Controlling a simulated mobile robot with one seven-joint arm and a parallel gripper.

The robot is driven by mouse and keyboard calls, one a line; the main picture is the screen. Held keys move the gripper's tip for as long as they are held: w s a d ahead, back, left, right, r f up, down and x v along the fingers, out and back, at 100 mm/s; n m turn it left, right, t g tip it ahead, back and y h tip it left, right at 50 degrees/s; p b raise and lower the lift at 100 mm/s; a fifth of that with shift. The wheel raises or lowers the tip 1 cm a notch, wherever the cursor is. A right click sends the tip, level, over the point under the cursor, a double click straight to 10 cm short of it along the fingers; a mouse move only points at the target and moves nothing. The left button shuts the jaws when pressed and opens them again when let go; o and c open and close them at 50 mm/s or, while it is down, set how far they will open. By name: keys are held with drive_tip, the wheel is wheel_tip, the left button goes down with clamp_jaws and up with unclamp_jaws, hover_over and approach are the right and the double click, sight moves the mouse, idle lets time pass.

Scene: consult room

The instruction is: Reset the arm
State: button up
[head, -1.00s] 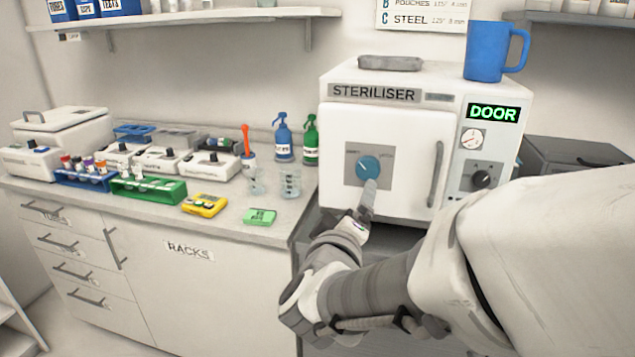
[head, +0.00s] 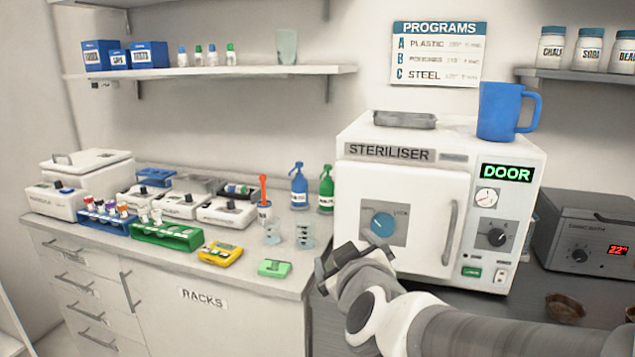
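My arm reaches in from the bottom right of the head view. My gripper (head: 345,258) is just in front of the lower left of the steriliser (head: 355,220), apart from its blue door knob (head: 382,224). I see the gripper partly from behind, so I cannot tell whether its fingers are open or shut. Nothing held shows in it. The steriliser's door is closed and its green display reads DOOR.
A blue mug (head: 504,112) and a grey tray (head: 404,119) stand on the steriliser. A bath unit (head: 585,235) is to its right. The left counter holds tube racks (head: 165,236), a yellow timer (head: 220,253), beakers (head: 305,234) and spray bottles (head: 299,187).

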drive_tip(key=s+d+r+m+g+p, duration=0.1)
drive_tip(key=s+d+m+g+p, duration=0.2)
drive_tip(key=s, duration=0.6)
drive_tip(key=s+d+r+m+g+h+p, duration=0.1)
drive_tip(key=s+d+m+g+p, duration=0.2)
drive_tip(key=s+d+g, duration=0.3)
drive_tip(key=s+p, duration=0.1)
drive_tip(key=s, duration=0.2)
drive_tip(key=shift+s+d+m, duration=0.3)
drive_tip(key=shift+m, duration=0.1)
